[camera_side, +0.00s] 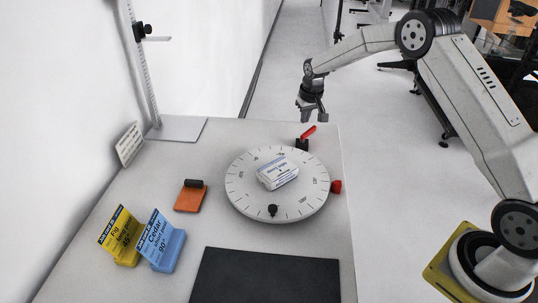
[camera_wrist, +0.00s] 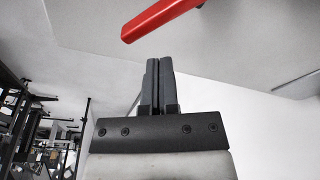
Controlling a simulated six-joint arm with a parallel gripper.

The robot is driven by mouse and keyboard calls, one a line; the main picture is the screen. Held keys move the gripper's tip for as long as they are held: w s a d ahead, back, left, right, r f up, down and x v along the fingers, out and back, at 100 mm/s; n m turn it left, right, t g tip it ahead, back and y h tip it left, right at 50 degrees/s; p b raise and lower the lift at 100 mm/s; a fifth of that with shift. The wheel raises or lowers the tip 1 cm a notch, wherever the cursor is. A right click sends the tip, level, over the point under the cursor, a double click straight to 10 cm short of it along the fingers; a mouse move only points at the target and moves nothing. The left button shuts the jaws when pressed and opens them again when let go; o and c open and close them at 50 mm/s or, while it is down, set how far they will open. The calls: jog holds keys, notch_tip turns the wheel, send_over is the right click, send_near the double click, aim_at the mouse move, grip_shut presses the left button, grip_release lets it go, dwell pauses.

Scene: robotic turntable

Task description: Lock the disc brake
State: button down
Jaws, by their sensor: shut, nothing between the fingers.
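The disc brake shows in the side view as a red lever (camera_side: 308,132) on a small black block (camera_side: 302,144) at the back right edge of the white turntable disc (camera_side: 240,190). The lever slants up to the right. In the wrist view the red lever (camera_wrist: 160,20) crosses the top, just beyond my fingertips, with a gap between. My gripper (camera_side: 313,119) hangs pointing down, a little above and behind the lever. In the wrist view its two dark fingers (camera_wrist: 157,64) are together and empty. The lever's base is out of the wrist view.
A white labelled box (camera_side: 277,172) lies on the disc. A black knob (camera_side: 272,210) is at its front, a red knob (camera_side: 336,186) at its right. A yellow card stand (camera_side: 122,237), blue card stand (camera_side: 162,243), orange block (camera_side: 190,197) and black mat (camera_side: 265,278) lie around it.

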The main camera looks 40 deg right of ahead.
jog(key=shift+s+x, duration=0.25)
jog(key=shift+x, duration=0.9)
jog(key=shift+s+d+f, duration=0.1)
jog(key=shift+s, duration=0.2)
dwell(0.5)
